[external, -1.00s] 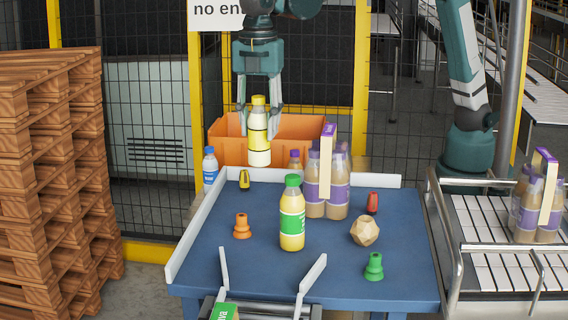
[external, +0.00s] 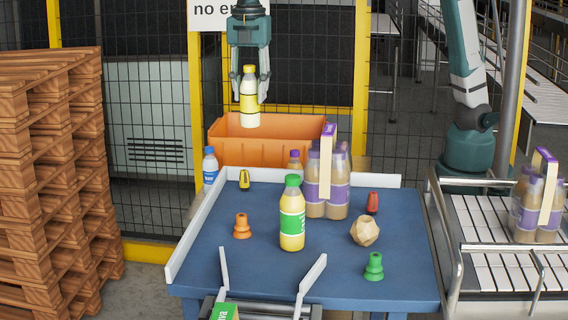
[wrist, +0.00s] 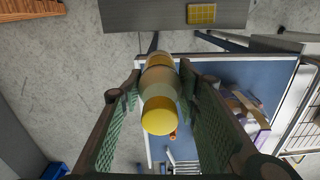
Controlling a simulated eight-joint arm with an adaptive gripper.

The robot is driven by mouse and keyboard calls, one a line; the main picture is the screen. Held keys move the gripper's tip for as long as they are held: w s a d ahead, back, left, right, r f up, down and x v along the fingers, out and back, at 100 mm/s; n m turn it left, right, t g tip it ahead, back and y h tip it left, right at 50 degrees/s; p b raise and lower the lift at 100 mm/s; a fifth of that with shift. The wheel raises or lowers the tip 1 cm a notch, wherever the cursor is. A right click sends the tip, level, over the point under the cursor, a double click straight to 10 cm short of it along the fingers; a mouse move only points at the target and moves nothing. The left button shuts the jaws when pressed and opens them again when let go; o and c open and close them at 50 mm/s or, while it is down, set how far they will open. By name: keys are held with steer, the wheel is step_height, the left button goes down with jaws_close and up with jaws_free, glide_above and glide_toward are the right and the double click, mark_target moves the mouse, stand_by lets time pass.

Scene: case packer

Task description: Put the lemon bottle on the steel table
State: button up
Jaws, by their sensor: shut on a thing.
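The lemon bottle (external: 249,109), with a yellow cap and yellow label, hangs upright in my gripper (external: 250,92), whose fingers are shut around it. In the external view it appears in front of or above the orange crate, well above the blue table's far edge. The wrist view shows the bottle (wrist: 159,100) cap-first between the two fingers (wrist: 160,88). A grey flat surface (wrist: 140,16) bearing a yellow square item crosses the top of the wrist view; it may be the steel table. No steel table is clear in the external view.
The blue table (external: 215,275) holds a green-capped bottle (external: 292,222), a purple-labelled bottle pack (external: 338,200), and several small items. An orange crate (external: 270,150) stands behind it. A conveyor (external: 480,225) is at right, pallets (external: 50,180) at left. Bare floor (wrist: 60,55) shows in the wrist view.

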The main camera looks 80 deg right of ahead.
steer(key=d, duration=2.4)
step_height(320, 180, down, 23)
steer(key=shift+s+r+n, duration=0.15)
steer(key=shift+r+n, duration=0.05)
steer(key=shift+n, duration=0.1)
steer(key=shift+f, duration=2.95)
steer(key=shift+f, duration=2.05)
steer(key=shift+f, duration=0.2)
